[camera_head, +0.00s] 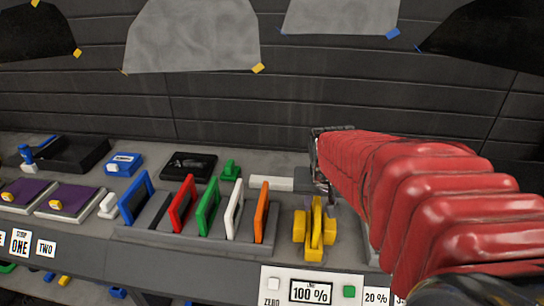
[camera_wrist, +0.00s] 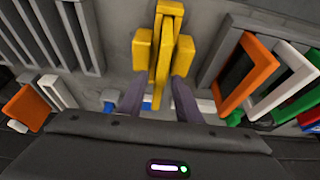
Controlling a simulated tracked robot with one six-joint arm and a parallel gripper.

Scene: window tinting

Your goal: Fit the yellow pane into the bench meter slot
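The yellow pane (camera_head: 316,222) stands upright, nearly edge-on, between the two yellow blocks of the bench meter (camera_head: 299,228). In the wrist view the pane (camera_wrist: 161,60) shows as a thin strip between the meter's blocks (camera_wrist: 186,55). How deep it sits in the slot cannot be told. My gripper (camera_head: 321,206) reaches down over the pane from behind. In the wrist view my gripper (camera_wrist: 158,92) has its two grey-purple fingers apart, one on each side of the pane's near end, with visible gaps. It looks open.
Left of the meter a grey rack (camera_head: 150,236) holds upright blue, red, green, white and orange panes; the orange pane (camera_head: 261,212) is nearest. A label panel (camera_head: 312,288) reading 100 % is on the bench front below. A dark wall with hanging sheets stands behind.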

